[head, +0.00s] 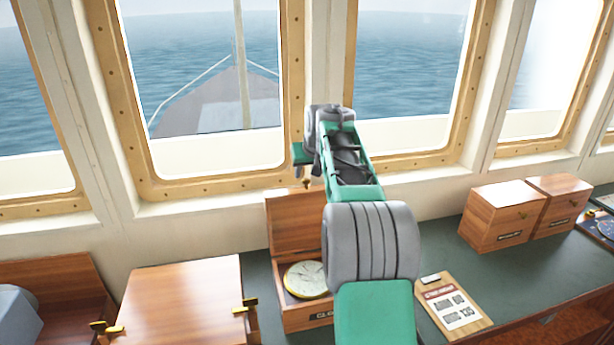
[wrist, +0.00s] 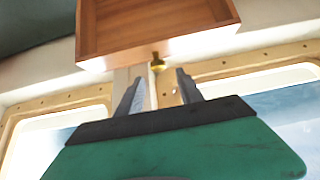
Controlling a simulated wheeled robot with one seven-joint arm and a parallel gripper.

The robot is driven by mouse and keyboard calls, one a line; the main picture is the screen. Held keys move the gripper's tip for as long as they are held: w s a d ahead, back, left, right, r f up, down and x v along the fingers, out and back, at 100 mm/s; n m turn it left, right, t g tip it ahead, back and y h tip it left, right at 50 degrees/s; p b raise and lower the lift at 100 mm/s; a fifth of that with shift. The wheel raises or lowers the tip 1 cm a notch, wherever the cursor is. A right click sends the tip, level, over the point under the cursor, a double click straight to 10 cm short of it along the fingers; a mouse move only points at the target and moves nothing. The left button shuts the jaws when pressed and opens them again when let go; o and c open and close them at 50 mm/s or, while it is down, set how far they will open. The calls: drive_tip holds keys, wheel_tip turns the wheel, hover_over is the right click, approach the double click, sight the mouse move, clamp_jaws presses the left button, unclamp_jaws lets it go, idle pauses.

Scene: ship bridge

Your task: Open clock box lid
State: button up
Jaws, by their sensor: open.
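The wooden clock box (head: 309,317) stands on the dark green counter with a round cream clock face (head: 306,279) inside it. Its lid (head: 294,219) stands raised and roughly upright at the back. The lid also shows in the wrist view (wrist: 150,28), with a small brass knob (wrist: 157,64) at its edge. My gripper (wrist: 159,75) is open and empty, its two grey fingers spread apart just short of the knob. In the head view my gripper is near the lid's top edge, its fingers mostly hidden. My arm covers the box's right side.
A wooden cabinet (head: 180,295) with brass latches stands left of the clock box. Another open wooden box (head: 60,285) is at far left. A clipboard (head: 452,305) and two closed wooden boxes (head: 500,216) lie right. The window wall rises close behind the lid.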

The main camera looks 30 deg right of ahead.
drive_tip(key=b+v, duration=0.1)
drive_tip(key=v, duration=0.4)
drive_tip(key=shift+s+a+r, duration=0.1)
drive_tip(key=shift+s+r, duration=0.1)
drive_tip(key=shift+r, duration=0.05)
